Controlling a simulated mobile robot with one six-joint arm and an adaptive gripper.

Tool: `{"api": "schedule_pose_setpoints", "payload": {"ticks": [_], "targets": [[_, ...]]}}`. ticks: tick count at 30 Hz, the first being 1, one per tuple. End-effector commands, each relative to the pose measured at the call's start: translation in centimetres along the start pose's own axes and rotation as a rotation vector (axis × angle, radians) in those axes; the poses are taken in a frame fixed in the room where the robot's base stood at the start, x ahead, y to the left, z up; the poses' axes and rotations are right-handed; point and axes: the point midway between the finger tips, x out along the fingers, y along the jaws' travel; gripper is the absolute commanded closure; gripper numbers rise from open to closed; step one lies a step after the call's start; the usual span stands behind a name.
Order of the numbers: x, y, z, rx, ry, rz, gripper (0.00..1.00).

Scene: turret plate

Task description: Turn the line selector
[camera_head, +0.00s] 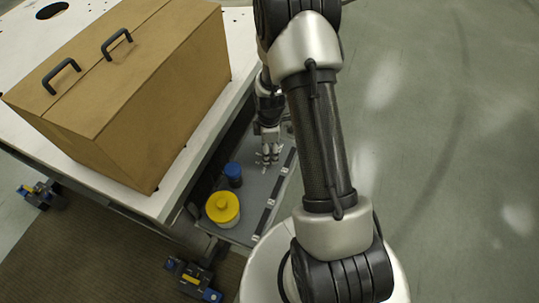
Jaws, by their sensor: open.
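A grey plate (243,232) stands beside the white table and carries several knob-like parts. A large yellow round part with a raised centre (222,208) sits at its near left end. A smaller blue round part (233,174) sits just beyond it. I cannot tell which part is the line selector. My gripper (268,162) is open and points down over the far part of the plate, to the right of and beyond the blue part. It hides what lies under it; contact cannot be told.
A brown box with two black handles (130,80) stands on the white table (30,50), left of the plate. Black strips with small pale labels (273,197) line the plate's right side. Blue and black wheel-like feet (193,278) show on the floor. Open floor (450,150) lies right.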

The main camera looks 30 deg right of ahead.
Motion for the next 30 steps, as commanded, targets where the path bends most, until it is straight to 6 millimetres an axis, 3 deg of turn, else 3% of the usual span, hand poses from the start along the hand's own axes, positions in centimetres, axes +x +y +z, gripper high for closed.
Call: {"api": "schedule_pose_setpoints", "payload": {"ticks": [1,6,17,30], "targets": [[1.1,0.0,0.0,0.0,0.0,-0.001,0.42],[2.7,0.0,0.0,0.0,0.0,0.0,0.42],[3.0,0.1,0.0,0.0,0.0,0.002,0.42],[3.0,0.0,0.0,0.0,0.0,0.001,0.71]]}}
